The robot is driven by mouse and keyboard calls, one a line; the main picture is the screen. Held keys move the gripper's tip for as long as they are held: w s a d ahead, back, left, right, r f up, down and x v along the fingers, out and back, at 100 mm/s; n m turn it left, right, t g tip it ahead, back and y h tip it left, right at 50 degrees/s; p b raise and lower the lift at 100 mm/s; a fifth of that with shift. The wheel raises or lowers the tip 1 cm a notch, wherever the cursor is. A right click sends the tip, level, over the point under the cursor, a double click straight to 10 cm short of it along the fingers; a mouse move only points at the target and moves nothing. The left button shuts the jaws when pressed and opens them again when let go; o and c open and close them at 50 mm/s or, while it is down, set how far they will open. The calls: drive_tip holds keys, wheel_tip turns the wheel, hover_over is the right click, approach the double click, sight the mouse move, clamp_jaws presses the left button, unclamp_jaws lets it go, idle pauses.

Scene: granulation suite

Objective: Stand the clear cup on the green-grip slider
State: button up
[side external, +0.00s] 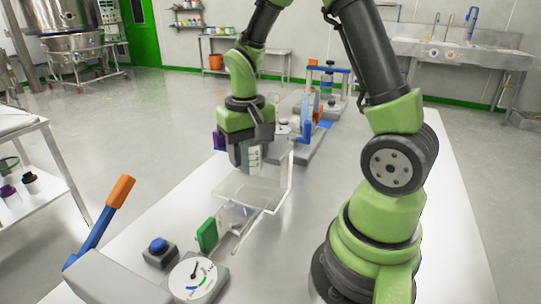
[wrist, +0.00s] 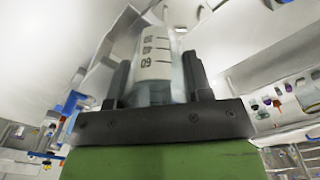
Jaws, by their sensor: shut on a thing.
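The clear cup (wrist: 155,58), with dark graduation marks, is between the two fingers of my gripper (wrist: 156,78) in the wrist view. My gripper is shut on it. In the side external view my gripper (side external: 250,158) points down, with the pale marked cup (side external: 254,155) at its fingers. They are over the far part of a clear panelled guard (side external: 250,190). The green grip (side external: 207,235) of the slider stands at the near left of the guard, beside a clear part (side external: 236,215). The slider's bearing surface is hard to make out through the clear panels.
A blue button box (side external: 160,252), a dial gauge (side external: 193,279) and an orange-handled blue lever (side external: 104,216) are at the near left. Grey fixtures with blue and orange parts (side external: 308,125) stand behind my gripper. The white table (side external: 420,165) is clear on the right beyond my arm.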

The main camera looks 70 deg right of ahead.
drive_tip(key=w+a, duration=0.2)
drive_tip(key=w, duration=0.2)
approach(231, 215)
drive_tip(key=shift+f, duration=2.4)
drive_tip(key=shift+f, duration=0.85)
idle(0.7)
drive_tip(key=o, duration=1.3)
drive_tip(key=shift+r, duration=4)
